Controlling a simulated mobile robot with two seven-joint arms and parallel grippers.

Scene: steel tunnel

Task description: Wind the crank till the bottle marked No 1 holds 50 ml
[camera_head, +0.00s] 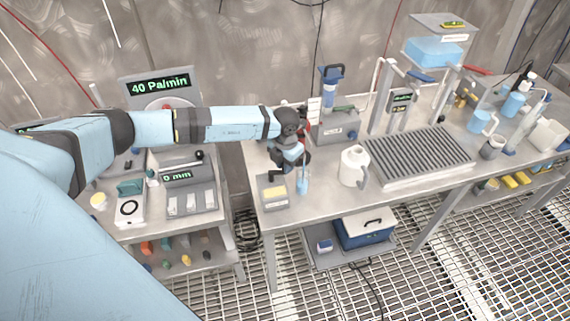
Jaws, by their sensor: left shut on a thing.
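My left arm reaches in from the left. Its gripper (287,172) is low over the left end of the steel bench. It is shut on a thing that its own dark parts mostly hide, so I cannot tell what. A slim light blue object (302,186) stands just right of the gripper; I cannot tell if they touch. A red part (303,128) shows behind the wrist; I cannot tell whether it belongs to the crank. No bottle label reading No 1 and no 50 ml level can be made out. My right gripper is out of view.
A grey box with a yellow top (274,191) sits at the bench's left end. A white jug (353,166) and a ribbed drain rack (420,156) stand to the right. A left-hand stand holds displays reading "40 P/min" (160,86) and "0 mm" (177,176). Bench front is clear.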

